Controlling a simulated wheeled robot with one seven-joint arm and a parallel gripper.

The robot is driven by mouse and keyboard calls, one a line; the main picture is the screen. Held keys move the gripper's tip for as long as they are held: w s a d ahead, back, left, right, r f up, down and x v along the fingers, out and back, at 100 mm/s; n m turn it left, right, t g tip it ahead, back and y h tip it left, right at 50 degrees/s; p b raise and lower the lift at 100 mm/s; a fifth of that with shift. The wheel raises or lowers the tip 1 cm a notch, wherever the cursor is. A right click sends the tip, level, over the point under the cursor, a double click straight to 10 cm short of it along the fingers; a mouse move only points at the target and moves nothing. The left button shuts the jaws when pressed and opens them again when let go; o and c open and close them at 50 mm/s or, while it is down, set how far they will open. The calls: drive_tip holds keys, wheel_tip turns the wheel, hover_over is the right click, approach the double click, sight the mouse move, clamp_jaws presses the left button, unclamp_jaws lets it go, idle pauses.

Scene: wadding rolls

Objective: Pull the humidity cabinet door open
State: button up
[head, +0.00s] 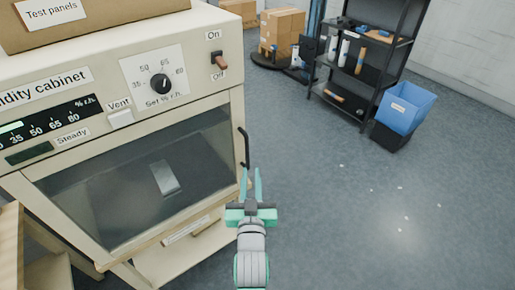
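The cream humidity cabinet (105,60) fills the left of the head view. Its door (100,256) has a large dark window and looks shut against the body. A pale panel shows behind the glass. A black vertical bar handle (244,146) is on the door's right edge. My gripper (251,172) is at the lower middle, its two green fingers apart with a gap between them. The fingertips are just below and right of the handle's lower end in the picture. I cannot tell whether they touch it. Nothing shows between the fingers.
A cardboard box labelled Test panels (110,14) sits on the cabinet. A black shelf rack (366,60), a blue bin (404,106) and stacked cartons (283,28) stand at the back. The grey floor (370,210) to the right is clear.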

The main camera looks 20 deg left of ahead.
sight(247, 152)
drive_tip(key=shift+y, duration=0.3)
drive_tip(key=x, duration=0.4)
drive_tip(key=a+x, duration=0.1)
drive_tip(key=x, duration=0.4)
drive_tip(key=shift+s+a, duration=0.1)
drive_tip(key=shift+a, duration=0.1)
drive_tip(key=shift+w, duration=0.7)
